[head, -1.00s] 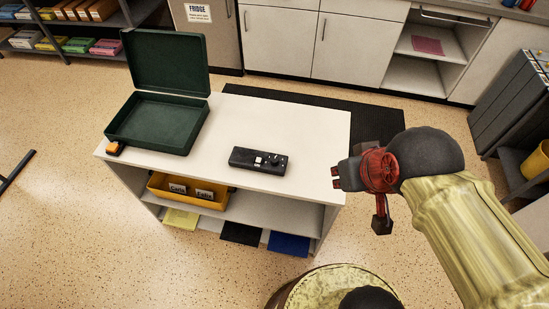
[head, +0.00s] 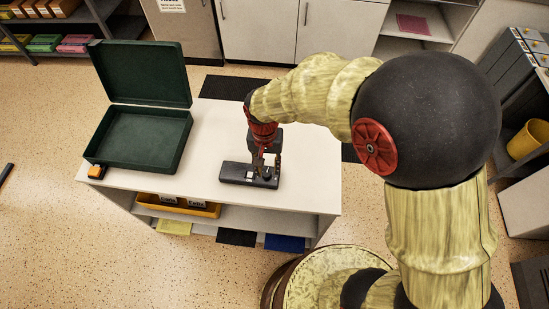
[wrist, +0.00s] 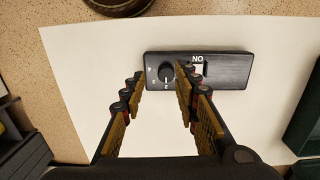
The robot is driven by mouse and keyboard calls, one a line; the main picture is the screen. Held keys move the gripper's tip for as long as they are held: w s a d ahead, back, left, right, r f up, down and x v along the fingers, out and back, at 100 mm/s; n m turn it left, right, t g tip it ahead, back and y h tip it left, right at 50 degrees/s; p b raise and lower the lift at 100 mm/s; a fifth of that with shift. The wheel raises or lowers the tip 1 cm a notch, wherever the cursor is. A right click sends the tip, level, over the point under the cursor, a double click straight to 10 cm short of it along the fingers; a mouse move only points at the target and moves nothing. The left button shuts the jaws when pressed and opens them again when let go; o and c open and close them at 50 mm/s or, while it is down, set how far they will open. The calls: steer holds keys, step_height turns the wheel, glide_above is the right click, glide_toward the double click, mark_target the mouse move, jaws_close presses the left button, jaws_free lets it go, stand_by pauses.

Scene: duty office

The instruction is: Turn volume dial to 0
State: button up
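A black control box (head: 232,173) lies on the white table; it also shows in the wrist view (wrist: 229,72). Its round black volume dial (wrist: 167,71) has a pale mark near its lower side in the wrist view. A switch (wrist: 205,69) sits beside the dial. My gripper (head: 266,162) points down over the right part of the box. In the wrist view its two fingers are apart (wrist: 161,74), with the dial showing between the tips. I cannot tell whether they touch it.
An open dark green case (head: 141,137) stands at the table's left, with a small orange object (head: 96,171) near its front corner. A yellow bin (head: 207,210) is on the shelf below. The white tabletop (head: 310,190) is clear right of the box.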

mark_target(267, 173)
steer(key=shift+w+a+r+m, duration=0.15)
steer(key=shift+w+r+m, duration=0.35)
steer(key=shift+w, duration=0.35)
steer(key=shift+a+m+t, duration=0.1)
steer(key=shift+m+t, duration=0.2)
steer(key=shift+m, duration=0.3)
steer(key=shift+f, duration=0.2)
step_height(267, 173, down, 7)
steer(key=b, duration=0.2)
steer(key=shift+f+b, duration=0.15)
steer(key=shift+b, duration=0.15)
steer(key=shift+c, duration=1.3)
jaws_close()
